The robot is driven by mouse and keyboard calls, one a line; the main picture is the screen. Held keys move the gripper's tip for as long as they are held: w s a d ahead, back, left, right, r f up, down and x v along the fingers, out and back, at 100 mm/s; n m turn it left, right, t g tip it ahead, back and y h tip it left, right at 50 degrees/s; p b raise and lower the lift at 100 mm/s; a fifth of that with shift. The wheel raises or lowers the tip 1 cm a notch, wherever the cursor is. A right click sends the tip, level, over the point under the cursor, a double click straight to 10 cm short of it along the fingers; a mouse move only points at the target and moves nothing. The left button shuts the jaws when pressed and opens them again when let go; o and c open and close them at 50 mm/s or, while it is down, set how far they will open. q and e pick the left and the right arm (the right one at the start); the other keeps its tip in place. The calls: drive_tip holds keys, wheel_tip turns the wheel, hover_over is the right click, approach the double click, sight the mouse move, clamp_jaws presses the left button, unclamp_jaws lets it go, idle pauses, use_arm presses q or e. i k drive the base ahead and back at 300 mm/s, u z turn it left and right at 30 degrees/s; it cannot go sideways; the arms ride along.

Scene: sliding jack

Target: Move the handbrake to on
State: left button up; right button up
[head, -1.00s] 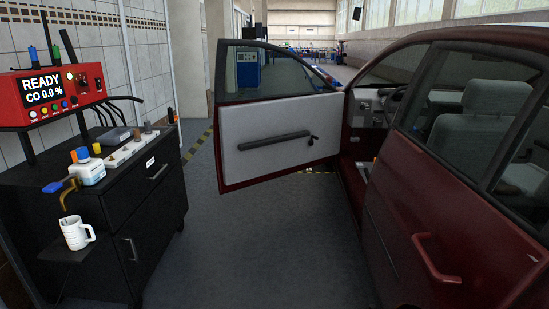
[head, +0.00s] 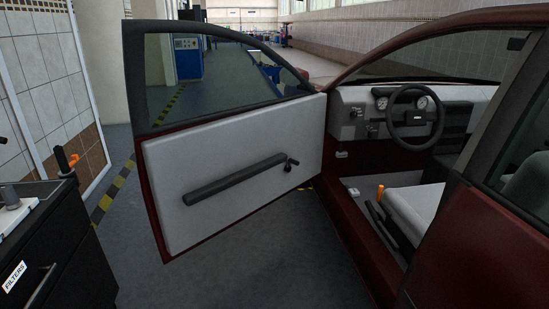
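The red car stands at the right with its front door (head: 235,165) swung open. Through the opening I see the steering wheel (head: 437,118), the grey dashboard (head: 350,110) and the light front seat (head: 412,208). A dark lever-like part (head: 383,222) lies low beside the seat, between it and the sill. A small orange piece (head: 380,192) stands just beyond it. One of these may be the handbrake, but I cannot tell which, nor its setting. Neither of my grippers is in view.
The open door with its dark armrest (head: 235,178) reaches across the middle. A black tool cabinet (head: 60,255) marked FILTERS stands at the lower left. Grey floor (head: 125,190) lies free between cabinet and door. The red door sill (head: 350,240) edges the car opening.

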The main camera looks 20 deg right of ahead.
sight(389, 238)
drive_tip(key=i, duration=1.15)
drive_tip(key=z, duration=1.05)
drive_tip(key=i, duration=1.55)
